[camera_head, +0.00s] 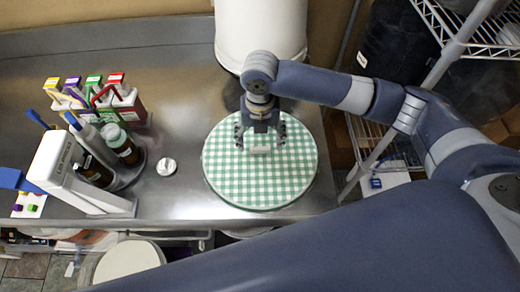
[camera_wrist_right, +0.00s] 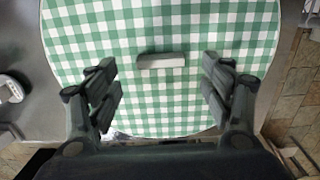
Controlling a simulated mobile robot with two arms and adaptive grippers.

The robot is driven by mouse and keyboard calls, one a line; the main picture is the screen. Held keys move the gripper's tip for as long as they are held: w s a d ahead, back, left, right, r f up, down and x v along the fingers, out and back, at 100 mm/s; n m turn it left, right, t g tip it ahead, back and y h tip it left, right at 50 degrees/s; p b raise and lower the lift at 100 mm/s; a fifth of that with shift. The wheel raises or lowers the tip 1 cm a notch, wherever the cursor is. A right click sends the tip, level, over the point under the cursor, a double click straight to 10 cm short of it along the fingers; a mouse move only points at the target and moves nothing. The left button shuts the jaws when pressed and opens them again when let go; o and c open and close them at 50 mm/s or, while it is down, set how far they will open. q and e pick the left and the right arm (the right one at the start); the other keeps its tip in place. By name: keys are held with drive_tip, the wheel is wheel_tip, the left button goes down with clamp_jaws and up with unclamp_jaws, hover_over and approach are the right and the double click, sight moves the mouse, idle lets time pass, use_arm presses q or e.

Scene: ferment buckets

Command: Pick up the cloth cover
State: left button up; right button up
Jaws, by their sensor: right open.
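The cloth cover (camera_head: 290,180) is a round green-and-white checked disc lying on the steel counter. A small pale bar-shaped handle sits at its middle; in the right wrist view the handle (camera_wrist_right: 161,61) lies between my finger lines, beyond the fingertips. The cover (camera_wrist_right: 160,110) fills most of that view. My right gripper (camera_head: 260,140) is above the cover's upper middle, pointing down. In the right wrist view its fingers (camera_wrist_right: 161,75) are wide apart with nothing between them gripped. I cannot tell how far the fingertips are above the cloth. My left gripper is not in view.
A large white bucket (camera_head: 260,35) stands behind the cover. At left are a white dispenser-like device (camera_head: 72,175), dark bottles (camera_head: 120,145) and coloured-top holders (camera_head: 118,98). A small white knob-like item (camera_head: 166,166) lies between. A wire shelf (camera_head: 480,40) stands right.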

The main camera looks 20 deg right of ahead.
sight(260, 148)
wheel_tip(260, 148, down, 4)
drive_tip(key=shift+r+p, duration=0.15)
drive_tip(key=shift+p, duration=0.3)
drive_tip(key=shift+w, duration=0.1)
drive_tip(key=c, duration=1.2)
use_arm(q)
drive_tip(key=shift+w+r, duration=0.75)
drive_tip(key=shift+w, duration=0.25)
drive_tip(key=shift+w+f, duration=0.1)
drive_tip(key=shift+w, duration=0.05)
use_arm(e)
drive_tip(key=shift+r, duration=0.15)
